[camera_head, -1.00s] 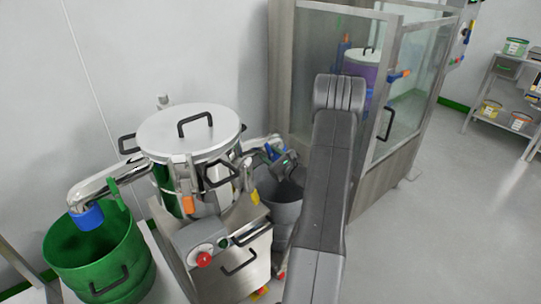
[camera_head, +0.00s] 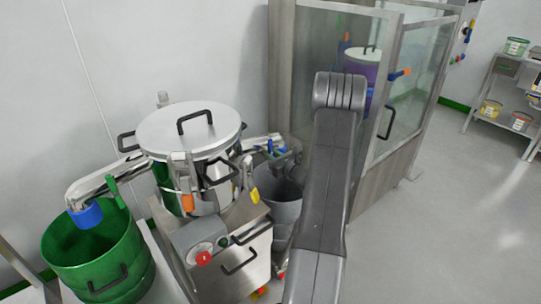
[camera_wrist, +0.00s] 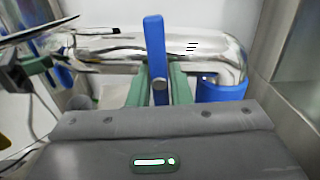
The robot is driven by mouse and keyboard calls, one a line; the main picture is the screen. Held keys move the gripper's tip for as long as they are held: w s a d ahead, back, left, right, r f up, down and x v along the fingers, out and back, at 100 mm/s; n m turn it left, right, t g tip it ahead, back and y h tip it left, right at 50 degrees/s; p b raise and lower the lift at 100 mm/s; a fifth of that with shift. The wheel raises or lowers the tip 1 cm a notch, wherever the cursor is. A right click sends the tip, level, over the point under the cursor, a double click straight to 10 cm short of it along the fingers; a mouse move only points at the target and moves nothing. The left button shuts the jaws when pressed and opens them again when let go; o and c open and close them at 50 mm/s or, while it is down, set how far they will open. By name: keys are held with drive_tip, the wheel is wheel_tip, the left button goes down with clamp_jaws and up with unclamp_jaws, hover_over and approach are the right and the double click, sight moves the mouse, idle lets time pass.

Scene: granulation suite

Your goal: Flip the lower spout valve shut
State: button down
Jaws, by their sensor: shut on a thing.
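A polished steel spout (camera_wrist: 205,45) runs across the wrist view and bends down at the right into a blue end collar (camera_wrist: 222,91). Its blue valve lever (camera_wrist: 154,40) stands nearly upright, crosswise to the pipe. My gripper (camera_wrist: 160,85) has its green finger pads on either side of the lever's lower part and is shut on it. In the head view this spout (camera_head: 262,139) leaves the right side of the steel vessel (camera_head: 190,135); my arm and wrist partly hide its end.
A grey bin (camera_head: 283,208) stands beneath this spout. A second spout (camera_head: 105,178) with a green lever hangs over a green bin (camera_head: 75,258) at left. A glass-panelled enclosure (camera_head: 383,125) stands close behind my arm. Open floor lies at right.

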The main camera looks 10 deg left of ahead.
idle(0.3)
drive_tip(key=c, duration=1.3)
unclamp_jaws()
drive_tip(key=shift+c, duration=0.2)
drive_tip(key=shift+s+d, duration=0.1)
drive_tip(key=v, duration=1.3)
drive_tip(key=shift+s+d, duration=0.2)
drive_tip(key=shift+w+a, duration=0.1)
drive_tip(key=x, duration=1.4)
drive_tip(key=shift+n, duration=0.3)
